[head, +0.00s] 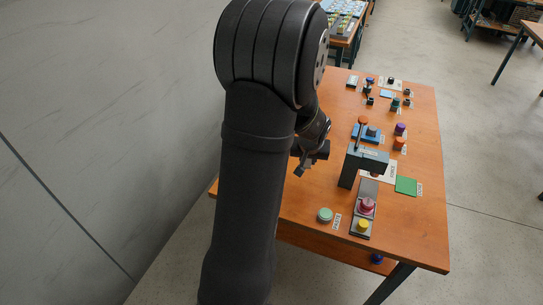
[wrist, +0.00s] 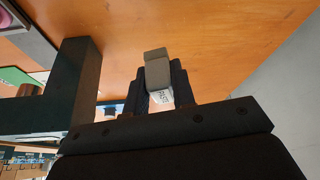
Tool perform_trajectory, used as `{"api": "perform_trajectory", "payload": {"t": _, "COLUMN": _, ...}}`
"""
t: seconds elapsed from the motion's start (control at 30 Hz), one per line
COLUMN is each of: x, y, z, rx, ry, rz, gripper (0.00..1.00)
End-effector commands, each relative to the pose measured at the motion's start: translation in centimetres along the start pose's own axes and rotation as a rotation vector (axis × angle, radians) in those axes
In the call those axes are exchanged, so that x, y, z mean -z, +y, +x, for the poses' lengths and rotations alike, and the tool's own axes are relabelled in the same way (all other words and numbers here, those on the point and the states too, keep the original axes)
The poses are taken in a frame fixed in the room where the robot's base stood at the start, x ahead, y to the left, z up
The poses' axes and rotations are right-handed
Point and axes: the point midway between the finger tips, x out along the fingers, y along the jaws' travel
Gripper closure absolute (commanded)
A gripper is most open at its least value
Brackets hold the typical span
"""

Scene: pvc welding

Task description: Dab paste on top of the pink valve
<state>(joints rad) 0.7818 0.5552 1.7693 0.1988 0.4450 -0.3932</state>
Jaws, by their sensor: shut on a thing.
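The pink valve (head: 367,205) stands upright on a grey plate (head: 359,234) near the front of the table, just behind a yellow knob (head: 363,226). A round green pot (head: 324,214) stands to its left, beside a small label that seems to read paste. My gripper (head: 306,163) is above the table's left side, left of and farther back than the valve, apart from it. In the wrist view my gripper (wrist: 161,84) is shut on a grey block-like tool (wrist: 157,66) with a white label. I cannot tell whether paste is on the tool.
A dark upright stand (head: 349,168) with an overhanging top rises behind the valve; its post also shows in the wrist view (wrist: 72,85). A green square (head: 406,186) lies to its right. Orange and purple parts (head: 400,130) stand farther back. The table's front right is clear.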

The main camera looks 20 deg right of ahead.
Motion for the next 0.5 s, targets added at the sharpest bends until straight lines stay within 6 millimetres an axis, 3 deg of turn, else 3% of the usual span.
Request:
{"api": "perform_trajectory", "payload": {"t": 0.03, "x": -0.3, "y": 2.2, "z": -0.4, "rx": -0.012, "ry": 0.002, "rz": 0.033, "gripper": 0.95}}
{"api": "perform_trajectory", "payload": {"t": 0.1, "x": -0.8, "y": 4.8, "z": -0.9, "rx": -0.025, "ry": 0.003, "rz": 0.064, "gripper": 0.95}}
{"api": "perform_trajectory", "payload": {"t": 0.5, "x": -3.4, "y": 15.8, "z": -4.5, "rx": -0.070, "ry": 0.006, "rz": 0.178, "gripper": 0.95}}
